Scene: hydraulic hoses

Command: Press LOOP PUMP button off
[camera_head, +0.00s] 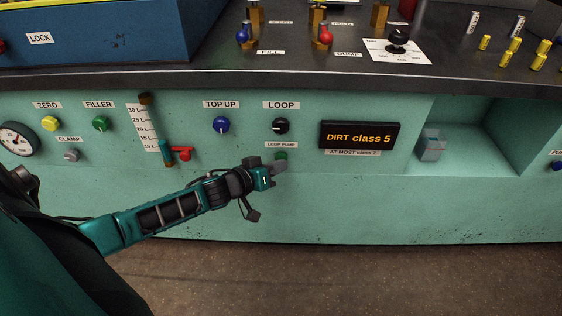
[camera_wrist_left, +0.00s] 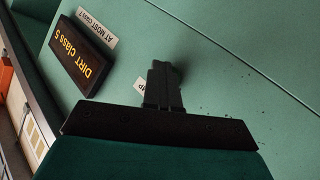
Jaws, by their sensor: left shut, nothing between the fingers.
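The LOOP PUMP label (camera_head: 281,144) is on the green front panel, below the black LOOP knob (camera_head: 281,126). A small green button (camera_head: 281,155) shows just under that label, partly hidden by my gripper. My left gripper (camera_head: 281,167) is shut and empty, with its fingertips at or just below the button; I cannot tell whether they touch it. In the left wrist view the shut fingers (camera_wrist_left: 162,85) point at the panel and cover most of the label and the whole button. My right gripper is in neither view.
The display (camera_head: 359,135) reads DIRT class 5, right of the button. A blue TOP UP knob (camera_head: 221,125) and a red valve handle (camera_head: 181,153) are to the left. A recess with a grey clear block (camera_head: 432,146) is at the right. The lower panel is bare.

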